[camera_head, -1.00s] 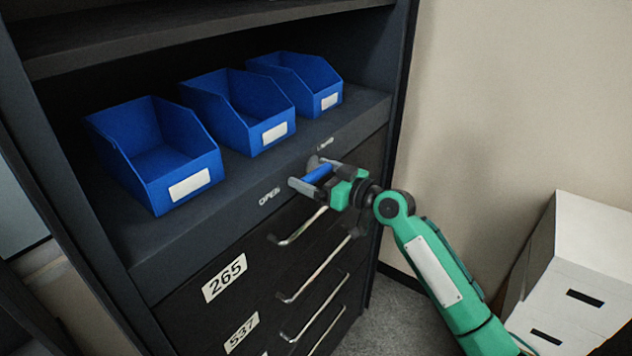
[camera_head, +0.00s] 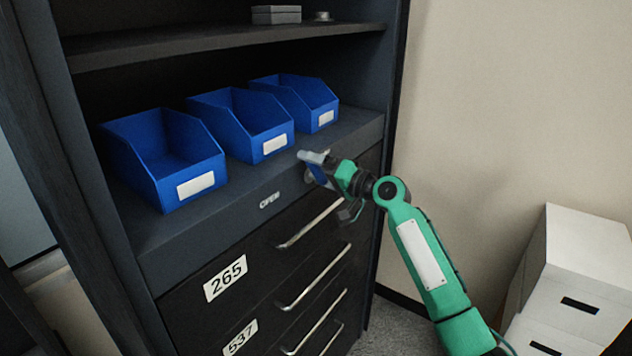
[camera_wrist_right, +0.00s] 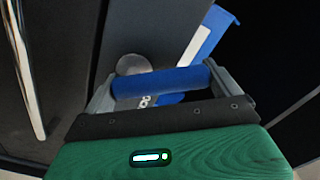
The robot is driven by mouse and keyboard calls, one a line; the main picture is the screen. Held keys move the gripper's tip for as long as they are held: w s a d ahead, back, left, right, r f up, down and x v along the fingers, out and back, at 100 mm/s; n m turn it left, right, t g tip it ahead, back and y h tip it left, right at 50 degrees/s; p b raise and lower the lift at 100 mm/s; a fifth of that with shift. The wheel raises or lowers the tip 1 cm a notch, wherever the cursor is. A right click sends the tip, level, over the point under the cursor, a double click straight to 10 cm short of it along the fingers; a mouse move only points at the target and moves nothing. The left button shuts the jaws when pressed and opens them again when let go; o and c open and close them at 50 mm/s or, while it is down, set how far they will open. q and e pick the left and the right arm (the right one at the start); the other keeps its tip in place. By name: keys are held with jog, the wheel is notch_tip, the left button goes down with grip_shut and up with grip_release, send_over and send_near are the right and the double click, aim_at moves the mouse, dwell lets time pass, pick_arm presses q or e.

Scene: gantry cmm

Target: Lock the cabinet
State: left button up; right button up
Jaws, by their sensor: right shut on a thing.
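The dark cabinet (camera_head: 215,232) has a strip above its drawers with the word OPEN (camera_head: 270,200). A lock with a blue handle (camera_head: 318,174) sits on this strip to the right of that word. My right gripper (camera_head: 314,168) is shut on the blue handle. In the right wrist view the blue handle (camera_wrist_right: 165,81) lies between the two grey fingers, with a round grey lock base (camera_wrist_right: 133,65) behind it. My gripper covers part of the lock and any lettering on its far side. My left gripper is not in view.
Three blue bins (camera_head: 165,160) with white labels stand on the shelf just above the lock. Drawers with long metal handles (camera_head: 310,222) lie below, close under my right gripper. White boxes (camera_head: 570,270) stand at the right by the wall.

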jog(key=shift+w+d+r+m, duration=0.1)
jog(key=shift+w+m, duration=0.05)
jog(key=shift+m, duration=0.35)
jog(key=shift+w+r+m, duration=0.1)
jog(key=shift+m, duration=0.4)
jog(key=shift+w+d+r+m+p, duration=0.1)
jog(key=shift+m+p, duration=0.2)
jog(key=shift+m, duration=0.2)
jog(key=m, duration=0.1)
jog(key=m+p, duration=0.1)
jog(key=m, duration=0.1)
jog(key=shift+w+d, duration=0.3)
jog(key=shift+w, duration=0.05)
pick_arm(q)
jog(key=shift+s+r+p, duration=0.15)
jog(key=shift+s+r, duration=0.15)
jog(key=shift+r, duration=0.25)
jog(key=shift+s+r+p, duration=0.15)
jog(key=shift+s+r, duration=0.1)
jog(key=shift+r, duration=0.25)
pick_arm(e)
jog(key=shift+w+m, duration=0.1)
jog(key=shift+m, duration=0.4)
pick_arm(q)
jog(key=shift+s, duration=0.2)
pick_arm(e)
jog(key=shift+d, duration=0.1)
jog(key=o, duration=1)
jog(key=shift+o, duration=0.2)
